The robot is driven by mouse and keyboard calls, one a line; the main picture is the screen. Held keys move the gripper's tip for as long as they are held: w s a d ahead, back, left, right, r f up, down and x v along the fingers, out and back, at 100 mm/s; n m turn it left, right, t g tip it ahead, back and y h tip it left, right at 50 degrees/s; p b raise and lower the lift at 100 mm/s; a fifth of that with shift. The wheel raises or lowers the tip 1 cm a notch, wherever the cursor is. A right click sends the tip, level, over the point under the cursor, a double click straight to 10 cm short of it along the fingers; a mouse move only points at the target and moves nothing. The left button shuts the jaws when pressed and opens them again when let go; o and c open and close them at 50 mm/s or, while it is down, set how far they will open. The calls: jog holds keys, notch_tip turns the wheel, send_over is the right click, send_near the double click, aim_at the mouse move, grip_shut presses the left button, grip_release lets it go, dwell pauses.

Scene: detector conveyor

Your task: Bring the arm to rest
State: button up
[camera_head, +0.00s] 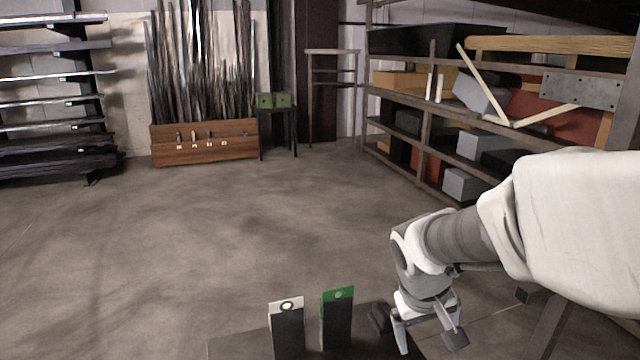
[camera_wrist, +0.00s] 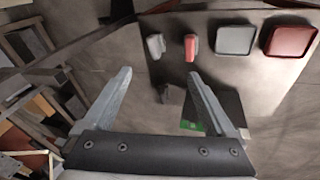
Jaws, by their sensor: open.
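My gripper (camera_head: 429,338) hangs at the lower right of the head view, at the end of my bent arm. It points down with its fingers apart. In the wrist view my gripper (camera_wrist: 160,75) is open, with nothing between its fingers. A dark post with a green top (camera_head: 338,295) and one with a white, ringed top (camera_head: 287,304) stand left of it in the head view, apart from it. The green patch also shows in the wrist view (camera_wrist: 192,126), beside the right finger.
The wrist view shows a grey-brown surface (camera_wrist: 225,85) with a red bin (camera_wrist: 290,36), a grey bin (camera_wrist: 236,40), a small red piece (camera_wrist: 191,47) and a small grey piece (camera_wrist: 156,46). A loaded shelf rack (camera_head: 428,165) stands at right. The floor (camera_head: 230,220) is clear.

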jog(key=s+a+r+m+t+y, duration=0.1)
jog(key=s+a+r+t+y, duration=0.1)
jog(key=s+r, duration=0.7)
jog(key=shift+s+a+r+t+y, duration=0.2)
jog(key=shift+s+a+t+y, duration=0.3)
jog(key=shift+s, duration=1.25)
jog(key=shift+a, duration=0.1)
